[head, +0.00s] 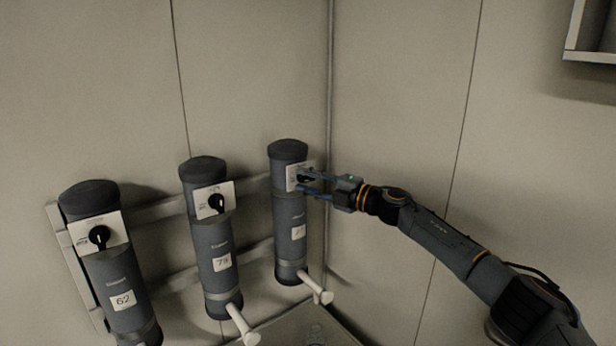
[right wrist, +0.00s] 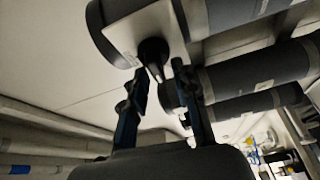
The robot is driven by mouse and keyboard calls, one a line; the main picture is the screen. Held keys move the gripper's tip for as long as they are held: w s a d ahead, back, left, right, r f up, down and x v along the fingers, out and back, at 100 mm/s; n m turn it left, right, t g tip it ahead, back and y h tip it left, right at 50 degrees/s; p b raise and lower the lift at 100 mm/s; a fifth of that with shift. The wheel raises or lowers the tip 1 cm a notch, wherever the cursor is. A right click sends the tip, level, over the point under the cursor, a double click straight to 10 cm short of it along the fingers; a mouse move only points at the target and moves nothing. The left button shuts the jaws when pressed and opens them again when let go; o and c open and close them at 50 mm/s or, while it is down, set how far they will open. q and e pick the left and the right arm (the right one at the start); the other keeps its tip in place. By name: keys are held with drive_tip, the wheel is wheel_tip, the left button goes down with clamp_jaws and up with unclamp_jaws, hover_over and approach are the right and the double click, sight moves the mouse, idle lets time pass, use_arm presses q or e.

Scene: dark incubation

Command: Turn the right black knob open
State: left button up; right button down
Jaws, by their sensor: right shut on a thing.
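The right dark grey cylinder (head: 289,222) stands upright in a wall rack near the room corner. A white plate near its top carries the right black knob, which my fingers mostly hide in the head view. The knob (right wrist: 153,50) shows in the right wrist view, between the fingertips. My right gripper (head: 301,182) reaches in from the right and is shut on this knob. The gripper's two fingers (right wrist: 160,72) lie on either side of the knob. The knob's exact angle is hard to tell. My left gripper is not in view.
The middle cylinder (head: 218,245) and the left cylinder (head: 118,290) have black knobs on white plates. Pale pegs (head: 243,326) stick out low by the middle and right cylinders. The wall to the right is bare, apart from a shelf (head: 592,35) at the top right.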

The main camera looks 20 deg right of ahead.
drive_tip(key=shift+f+n, duration=0.1)
drive_tip(key=shift+n, duration=0.4)
drive_tip(key=shift+s+a, duration=0.1)
drive_tip(key=c, duration=1.4)
unclamp_jaws()
drive_tip(key=shift+w+d, duration=0.2)
drive_tip(key=shift+d, duration=0.15)
drive_tip(key=v, duration=1.2)
drive_tip(key=shift+a+r, duration=0.1)
drive_tip(key=shift+r, duration=0.1)
